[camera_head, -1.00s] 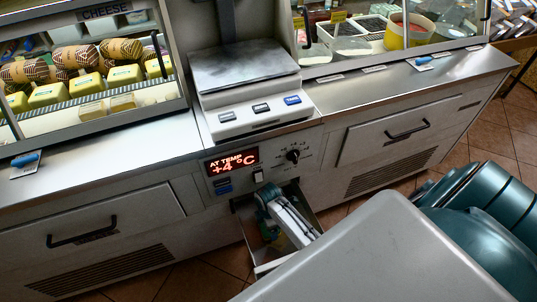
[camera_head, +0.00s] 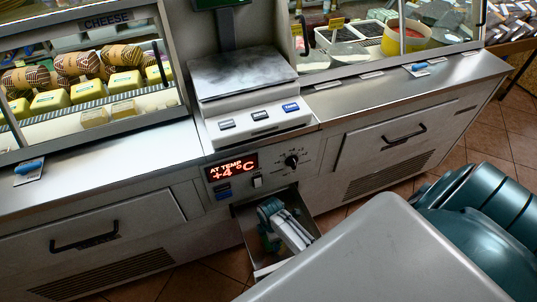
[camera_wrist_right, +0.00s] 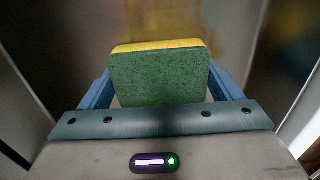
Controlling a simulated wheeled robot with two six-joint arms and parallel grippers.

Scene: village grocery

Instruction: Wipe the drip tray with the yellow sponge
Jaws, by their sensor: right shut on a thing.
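The drip tray (camera_head: 261,272) is the open metal drawer under the temperature display. My right gripper (camera_head: 268,238) reaches down into it. In the right wrist view this gripper (camera_wrist_right: 158,90) is shut on the sponge (camera_wrist_right: 157,75), which has a green face and a yellow layer along its far edge. A blurred yellow-brown stain (camera_wrist_right: 190,25) shows on the tray surface beyond the sponge. I cannot tell whether the sponge touches the tray floor. In the head view the sponge is hard to make out in the shadow. My left gripper is in neither view.
The tray's side walls stand close on both sides of the right gripper. Above are the counter, a weighing scale (camera_head: 250,120) and the temperature display (camera_head: 232,166). Closed drawers (camera_head: 90,225) flank the tray. A cheese case (camera_head: 90,75) stands at the left.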

